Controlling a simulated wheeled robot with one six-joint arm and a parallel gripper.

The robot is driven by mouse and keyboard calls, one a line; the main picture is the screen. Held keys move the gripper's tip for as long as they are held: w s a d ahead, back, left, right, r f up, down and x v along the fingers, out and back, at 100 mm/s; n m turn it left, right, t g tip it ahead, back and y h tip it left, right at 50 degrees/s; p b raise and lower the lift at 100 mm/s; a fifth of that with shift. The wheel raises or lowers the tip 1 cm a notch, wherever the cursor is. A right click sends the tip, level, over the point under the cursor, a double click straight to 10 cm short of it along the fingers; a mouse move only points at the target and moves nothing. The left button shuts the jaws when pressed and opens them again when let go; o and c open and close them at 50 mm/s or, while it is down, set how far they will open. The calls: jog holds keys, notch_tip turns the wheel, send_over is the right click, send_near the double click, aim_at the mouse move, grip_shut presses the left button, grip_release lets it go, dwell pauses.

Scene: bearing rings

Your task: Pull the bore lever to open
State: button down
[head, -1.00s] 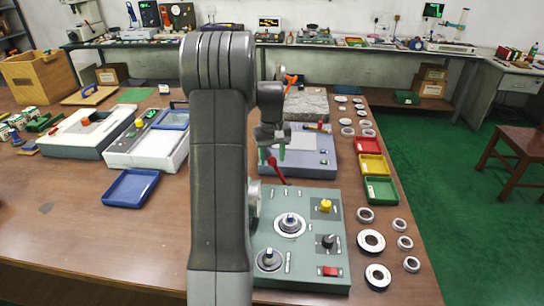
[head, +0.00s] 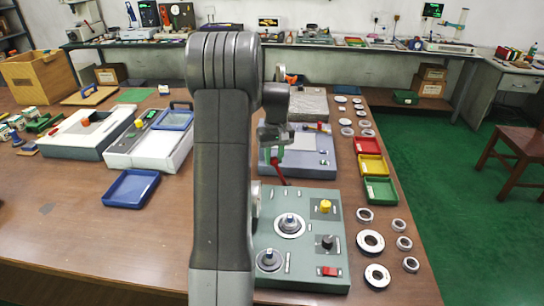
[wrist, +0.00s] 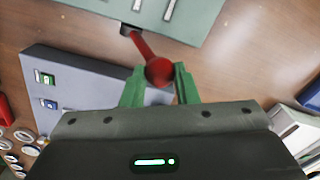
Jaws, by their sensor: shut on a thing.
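The bore lever is a red shaft with a round red knob (wrist: 158,71). It rises from the far edge of the grey-green control box (wrist: 190,22). In the head view the red lever (head: 280,173) leans up and left behind the control box (head: 322,262). My gripper (wrist: 160,82) has green fingers, one on each side of the knob, and is shut on it. In the head view my gripper (head: 272,158) is at the lever's upper end, with the knob mostly hidden.
A blue-grey box (head: 315,160) stands just behind the lever. Red (head: 367,145), yellow (head: 373,166) and green (head: 381,190) trays and several bearing rings (head: 371,242) lie to the right. Bare table lies left of my arm, near a blue tray (head: 131,189).

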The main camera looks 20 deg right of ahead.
jog(key=shift+s+d+r, duration=0.2)
jog(key=shift+d+r, duration=0.05)
jog(key=shift+d, duration=0.15)
jog(key=s+d+f+t+y, duration=0.1)
jog(key=s+d+t+y, duration=0.2)
jog(key=d+y, duration=0.4)
jog(key=shift+s+d+f, duration=0.2)
jog(key=shift+s+d, duration=0.6)
jog(key=shift+d, duration=0.3)
jog(key=shift+f, duration=0.1)
jog(key=c, duration=1.5)
grip_release()
jog(key=shift+c, duration=0.2)
jog(key=o, duration=0.4)
jog(key=shift+d, duration=0.2)
jog(key=shift+a, duration=0.1)
